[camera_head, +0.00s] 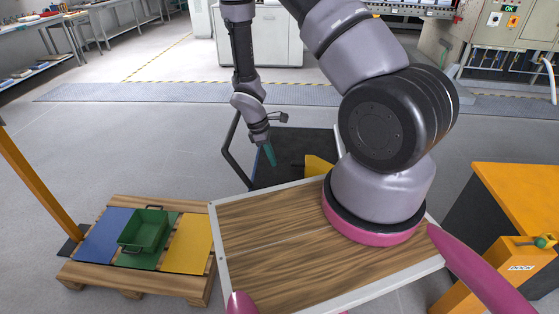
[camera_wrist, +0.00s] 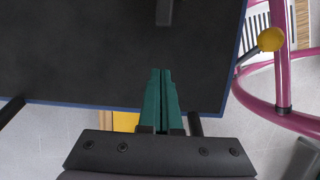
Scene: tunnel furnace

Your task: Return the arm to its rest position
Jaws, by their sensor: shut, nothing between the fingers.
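My gripper (camera_head: 269,154) has teal fingers and hangs from my arm, pointing down, past the far edge of my wooden deck. In the wrist view the two teal fingers of my gripper (camera_wrist: 160,82) lie against each other, with nothing between them. Behind the fingers is a dark flat cart platform (camera_wrist: 75,50) with a blue edge. The same dark platform (camera_head: 305,145) shows in the head view beyond my deck, and my gripper is in front of part of it. The gap between fingertips and platform cannot be judged.
A green bin (camera_head: 143,231) stands on a pallet (camera_head: 190,288) with blue, green and yellow panels at the left. An orange dock stand (camera_head: 516,255) is at the right. A white cabinet (camera_head: 270,40) stands at the back. The floor between them is open.

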